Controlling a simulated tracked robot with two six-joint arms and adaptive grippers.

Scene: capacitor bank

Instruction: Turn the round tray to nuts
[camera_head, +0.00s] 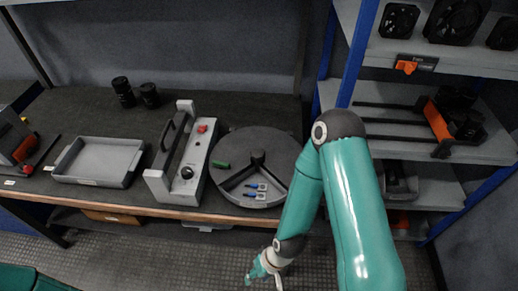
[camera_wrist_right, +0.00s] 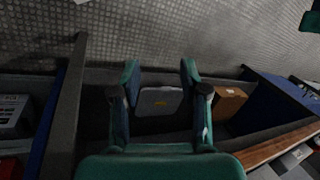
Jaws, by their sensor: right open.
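The round tray (camera_head: 232,191) is a dark grey disc on the bench, right of centre, with raised dividers meeting at a central hub (camera_head: 257,157). Its front compartment holds a few small blue-and-white parts (camera_head: 257,191). A green cylinder (camera_head: 221,164) lies in the left part. I see no nuts that I can make out. My right gripper (camera_head: 264,279) is low in front of the bench, below the tray's edge and apart from it. In the right wrist view the gripper (camera_wrist_right: 160,75) is open and empty, facing the floor and under-bench shelf.
Left of the round tray stands a grey test box (camera_head: 190,172) with a red knob, then a shallow rectangular tray (camera_head: 98,160). Two black cylinders (camera_head: 123,91) stand behind. A blue-framed shelf rack (camera_head: 353,50) is at right. Under the bench is a brown box (camera_wrist_right: 228,100).

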